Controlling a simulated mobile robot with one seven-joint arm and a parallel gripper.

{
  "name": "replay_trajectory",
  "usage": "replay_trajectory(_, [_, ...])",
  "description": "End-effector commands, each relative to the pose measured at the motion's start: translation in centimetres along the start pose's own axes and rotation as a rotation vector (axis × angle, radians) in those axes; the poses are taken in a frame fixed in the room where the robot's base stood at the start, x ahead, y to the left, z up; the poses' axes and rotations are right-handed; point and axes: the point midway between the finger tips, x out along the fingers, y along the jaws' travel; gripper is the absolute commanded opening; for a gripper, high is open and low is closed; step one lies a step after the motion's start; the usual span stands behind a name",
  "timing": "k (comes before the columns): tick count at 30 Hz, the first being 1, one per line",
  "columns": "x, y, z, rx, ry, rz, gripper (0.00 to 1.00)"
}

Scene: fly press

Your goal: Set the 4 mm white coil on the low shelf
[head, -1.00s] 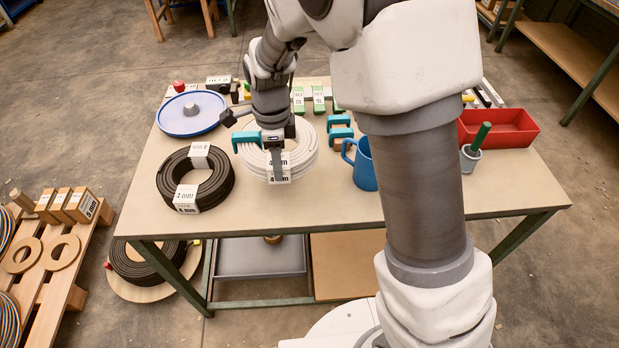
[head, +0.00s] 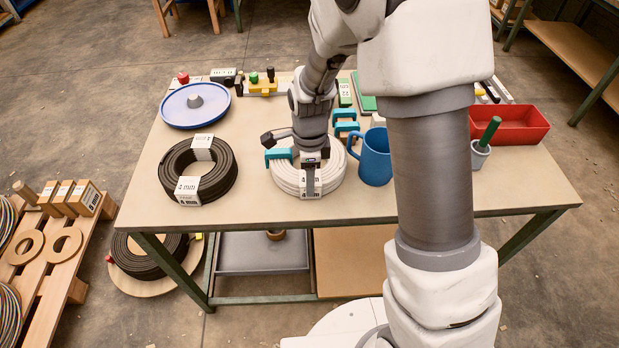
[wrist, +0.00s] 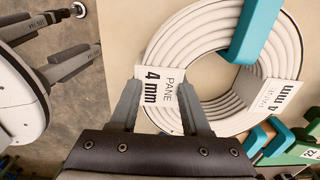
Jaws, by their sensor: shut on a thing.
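The 4 mm white coil (head: 335,182) is a ring of white cable with white labels, over the front middle of the worktable. My gripper (head: 311,190) points down at its near side. In the wrist view, the two fingers of my gripper (wrist: 160,108) close on the near side of the coil (wrist: 185,40) at a "4 mm" label. A teal clamp (head: 277,155) sits at the coil's left side. I cannot tell whether the coil touches the tabletop. Under the table, the low shelf level shows a grey panel (head: 255,258) and a brown panel (head: 350,265); the arm hides part of it.
A black coil (head: 168,178) lies left of the white one, and a blue mug (head: 376,165) stands close at right. Behind are a blue dish (head: 178,115) and teal clamps (head: 345,128). The green table edge and legs frame the shelf; a small brown roll (head: 276,235) is on the grey panel.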

Motion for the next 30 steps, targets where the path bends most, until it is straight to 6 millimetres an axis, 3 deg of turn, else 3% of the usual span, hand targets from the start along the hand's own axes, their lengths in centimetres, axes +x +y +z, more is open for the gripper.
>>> replay_trajectory(5, [0.2,-0.1,0.1,-0.001,-0.001,-0.003,0.0])
replay_trajectory(6, [0.3,0.0,0.0,-0.001,0.0,0.001,0.49])
replay_trajectory(11, [0.2,0.0,0.0,-0.001,0.0,0.001,0.77])
replay_trajectory(23, [-0.6,-0.1,0.0,-0.001,0.0,-0.002,0.77])
replay_trajectory(30, [-5.4,-0.1,0.1,-0.001,-0.001,-0.005,0.77])
